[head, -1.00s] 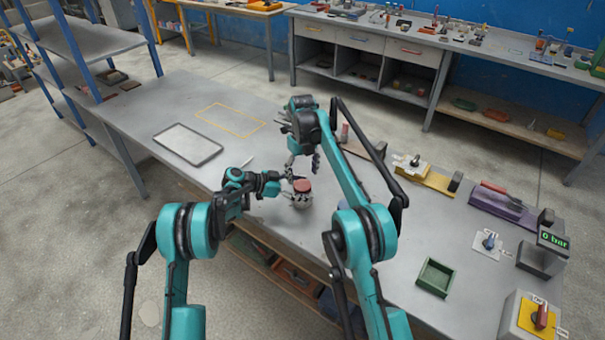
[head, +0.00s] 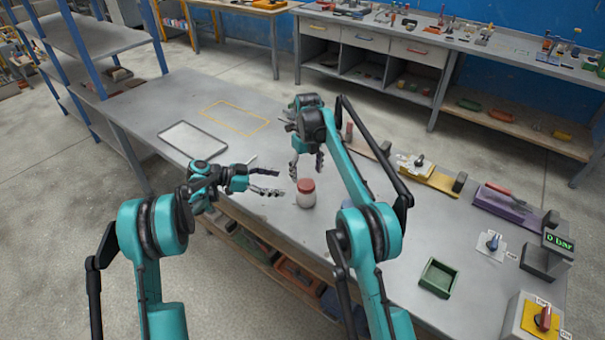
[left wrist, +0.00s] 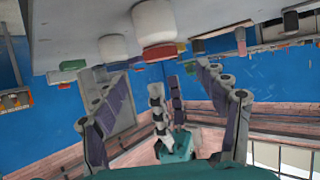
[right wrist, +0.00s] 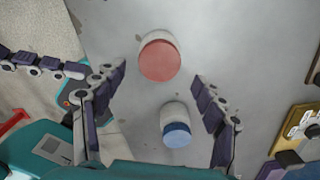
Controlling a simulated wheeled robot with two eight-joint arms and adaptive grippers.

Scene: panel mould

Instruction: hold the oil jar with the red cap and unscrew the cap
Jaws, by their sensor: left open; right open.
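The oil jar with the red cap (head: 306,190) stands upright on the grey workbench, with its cap on. My left gripper (head: 273,182) is open to the left of the jar, apart from it. In the left wrist view the jar (left wrist: 153,22) appears upside down, beyond the spread fingers. My right gripper (head: 307,166) is open, with its fingers pointing down, above and behind the jar. In the right wrist view the red cap (right wrist: 160,60) shows between the spread fingertips, touching neither. Nothing is in either gripper.
A jar with a blue cap (right wrist: 176,132) stands close to the red-capped one in the right wrist view. A green tray (head: 438,278) lies at the right. A flat grey tray (head: 192,140) and a yellow outline (head: 235,117) are on the clear left part of the bench.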

